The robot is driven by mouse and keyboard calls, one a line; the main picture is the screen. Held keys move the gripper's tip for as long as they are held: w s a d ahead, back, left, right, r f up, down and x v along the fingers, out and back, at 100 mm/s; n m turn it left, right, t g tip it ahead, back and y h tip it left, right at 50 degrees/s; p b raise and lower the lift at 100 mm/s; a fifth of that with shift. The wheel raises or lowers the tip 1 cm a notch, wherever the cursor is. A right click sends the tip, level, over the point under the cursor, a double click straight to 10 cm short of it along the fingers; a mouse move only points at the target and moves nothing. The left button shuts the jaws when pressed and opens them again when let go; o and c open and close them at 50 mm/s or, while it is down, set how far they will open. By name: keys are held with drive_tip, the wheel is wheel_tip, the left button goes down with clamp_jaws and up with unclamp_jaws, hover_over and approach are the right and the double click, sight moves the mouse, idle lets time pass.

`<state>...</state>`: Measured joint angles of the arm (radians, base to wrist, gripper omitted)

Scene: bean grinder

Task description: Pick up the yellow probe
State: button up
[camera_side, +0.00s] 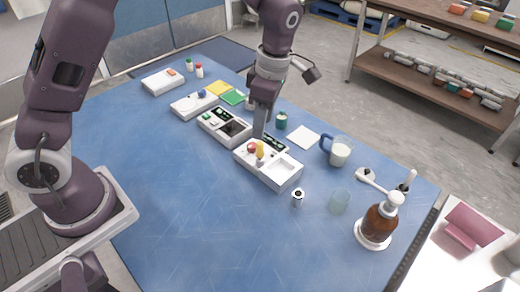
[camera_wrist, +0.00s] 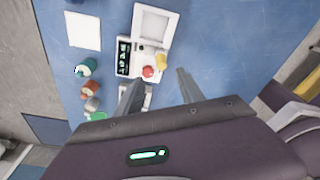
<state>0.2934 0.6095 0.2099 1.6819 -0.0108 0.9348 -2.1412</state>
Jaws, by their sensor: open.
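The yellow probe (camera_side: 260,149) stands on a white device (camera_side: 283,184) near the middle of the blue table, beside a red round part (camera_side: 252,147). In the wrist view the yellow probe (camera_wrist: 160,60) shows just beyond my fingertips, with the red part (camera_wrist: 148,72) to its lower left. My gripper (camera_side: 260,130) points down close above the device, at the probe's upper side in the side view. In the wrist view my gripper (camera_wrist: 160,77) is open, with nothing between its fingers. I cannot tell the exact height gap to the probe.
Another white device (camera_side: 224,127) with a dark screen stands to the upper left. The table's front left is clear.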

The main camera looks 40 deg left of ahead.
sight(261, 143)
drive_tip(key=shift+n, duration=0.4)
drive_tip(key=f, duration=0.8)
drive_tip(key=shift+s+a+f, duration=0.1)
drive_tip(key=shift+s+a, duration=0.05)
drive_tip(key=shift+s, duration=0.15)
clamp_jaws()
